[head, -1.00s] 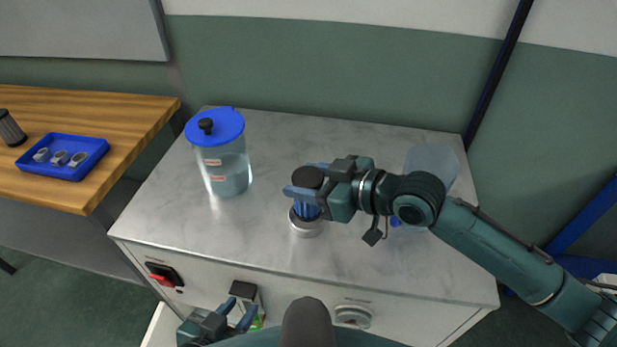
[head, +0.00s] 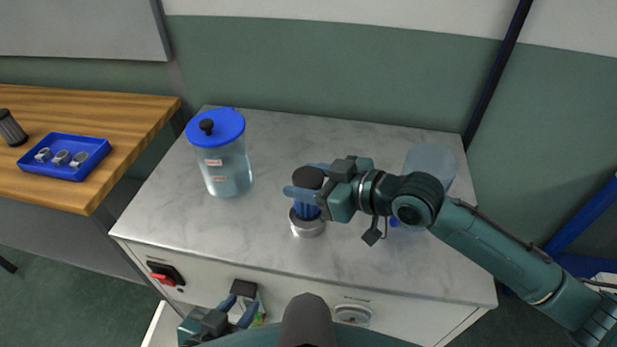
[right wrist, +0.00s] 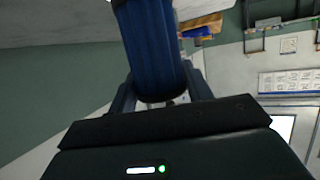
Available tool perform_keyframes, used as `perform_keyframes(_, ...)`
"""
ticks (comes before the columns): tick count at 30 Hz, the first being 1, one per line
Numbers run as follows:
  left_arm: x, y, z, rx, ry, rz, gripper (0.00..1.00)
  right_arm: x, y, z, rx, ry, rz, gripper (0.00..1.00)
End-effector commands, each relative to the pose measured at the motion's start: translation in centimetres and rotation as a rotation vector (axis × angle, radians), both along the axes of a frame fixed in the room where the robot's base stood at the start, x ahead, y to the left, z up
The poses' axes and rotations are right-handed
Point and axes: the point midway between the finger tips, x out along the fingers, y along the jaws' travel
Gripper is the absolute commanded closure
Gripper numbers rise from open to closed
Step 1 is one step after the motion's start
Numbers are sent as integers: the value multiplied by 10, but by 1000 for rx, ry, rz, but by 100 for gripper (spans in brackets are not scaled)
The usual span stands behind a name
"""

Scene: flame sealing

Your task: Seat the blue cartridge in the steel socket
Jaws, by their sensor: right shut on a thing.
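The blue cartridge (head: 306,211) has a ribbed blue body and a black cap, and stands about upright over the round steel socket (head: 307,230) on the counter. Its lower end meets the socket's mouth; I cannot tell how deep it sits. My right gripper (head: 305,192) is shut on the cartridge just below the cap, with its arm coming from the right. In the right wrist view the cartridge (right wrist: 152,50) is a dark blue cylinder between the fingers. My left gripper (head: 239,309) is low in front of the cabinet, its fingers apart and empty.
A clear jar with a blue lid (head: 215,128) stands on the marble counter (head: 270,255), left of the socket. A translucent container (head: 432,163) is partly hidden behind my right arm. A blue tray (head: 64,157) with several metal rings and a dark filter (head: 10,128) are on the wooden table.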

Motion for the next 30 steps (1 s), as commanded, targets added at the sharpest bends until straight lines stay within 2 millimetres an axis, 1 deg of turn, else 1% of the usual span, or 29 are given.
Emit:
perform_keyframes(11,0,0,0,-1,0,2,67,0,0,-1,0,0,0,74)
perform_keyframes(30,-1,2,-7,9,0,-5,67,0,0,-11,-1,1,0,74)
